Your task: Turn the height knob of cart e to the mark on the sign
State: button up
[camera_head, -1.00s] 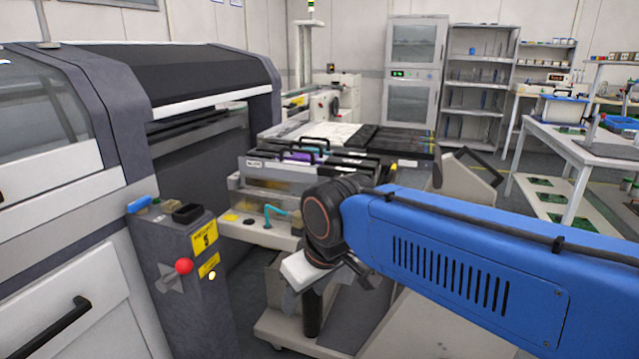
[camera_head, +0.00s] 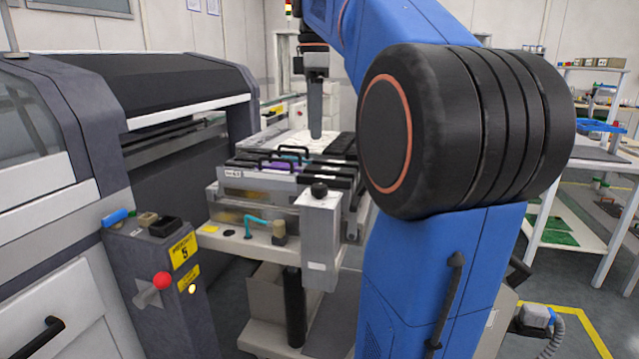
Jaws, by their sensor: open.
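A feeder cart (camera_head: 262,221) stands docked at the machine in the middle of the view. A black round knob (camera_head: 319,189) tops the grey box (camera_head: 320,235) at its front right corner; I cannot tell if this is the height knob, and no cart letter is readable. A yellow sign (camera_head: 184,251) with a "5" is on the dark post at left; no clear knob mark is readable on it. My gripper (camera_head: 315,130) hangs pointing down above the cart's back part, apart from the knob. It looks empty; its fingers are seen edge-on.
The large machine (camera_head: 60,200) fills the left. My blue arm covers the right middle. A white table (camera_head: 545,150) stands at the right.

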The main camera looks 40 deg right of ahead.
aim_at(320, 186)
jog(key=shift+n, duration=0.4)
jog(key=f, duration=0.5)
jog(key=d+f, duration=0.1)
jog(key=f, duration=0.4)
jog(key=d+f, duration=0.1)
jog(key=f, duration=0.5)
jog(key=shift+w, duration=0.15)
jog(key=shift+r, duration=0.1)
jog(key=c, duration=1.1)
